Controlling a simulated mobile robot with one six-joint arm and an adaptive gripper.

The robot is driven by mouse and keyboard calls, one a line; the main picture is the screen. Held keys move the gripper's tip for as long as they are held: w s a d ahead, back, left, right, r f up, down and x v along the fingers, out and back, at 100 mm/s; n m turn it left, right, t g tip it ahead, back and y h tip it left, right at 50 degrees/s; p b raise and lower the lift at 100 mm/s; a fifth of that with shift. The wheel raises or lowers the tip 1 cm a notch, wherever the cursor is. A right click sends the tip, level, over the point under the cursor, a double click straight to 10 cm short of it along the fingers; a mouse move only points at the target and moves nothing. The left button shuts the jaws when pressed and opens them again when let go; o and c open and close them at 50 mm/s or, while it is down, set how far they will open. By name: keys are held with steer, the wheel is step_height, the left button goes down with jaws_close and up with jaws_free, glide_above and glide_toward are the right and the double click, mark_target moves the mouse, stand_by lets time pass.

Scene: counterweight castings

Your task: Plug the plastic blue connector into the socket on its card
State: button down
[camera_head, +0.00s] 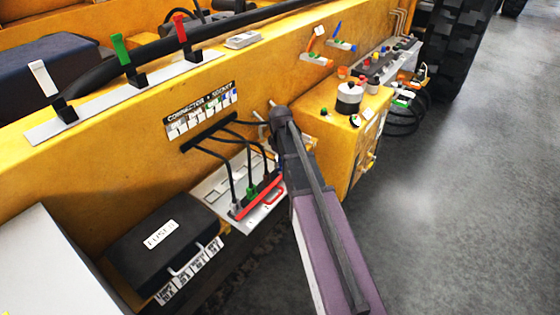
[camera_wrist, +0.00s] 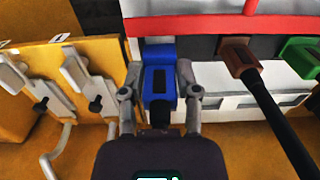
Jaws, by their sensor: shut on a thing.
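The blue connector (camera_wrist: 149,103) is in the middle of the wrist view, between the two fingers of my gripper (camera_wrist: 157,84), which is shut on it. A brighter blue part (camera_wrist: 159,51) lies directly beyond it, close to a dark strip. I cannot tell whether that part is a socket or card, or whether the connector is inserted. In the head view my arm covers the gripper and the blue connector.
A brown connector (camera_wrist: 238,57) with a black cable and a green connector (camera_wrist: 300,55) sit to the right at the red-edged strip (camera_wrist: 220,25). Grey levers (camera_wrist: 92,82) stand on a yellow panel at left. A black FUSES box (camera_head: 165,240) is at lower left.

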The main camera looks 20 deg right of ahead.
steer(key=shift+f+b, duration=1.5)
stand_by(0.3)
steer(key=shift+c, duration=1.3)
jaws_free()
steer(key=shift+r, duration=0.25)
step_height(320, 180, up, 8)
steer(key=p, duration=0.8)
steer(key=shift+r+p, duration=0.15)
steer(key=shift+p, duration=0.25)
steer(key=shift+w+a+r, duration=0.1)
steer(key=shift+w+r, duration=0.05)
steer(key=shift+r, duration=0.05)
steer(key=w+a+p, duration=0.1)
steer(key=w+a, duration=0.6)
steer(key=w, duration=0.2)
steer(key=shift+w+r, duration=0.15)
steer(key=shift+r, duration=0.25)
steer(key=s+m, duration=0.7)
steer(key=s, duration=2.2)
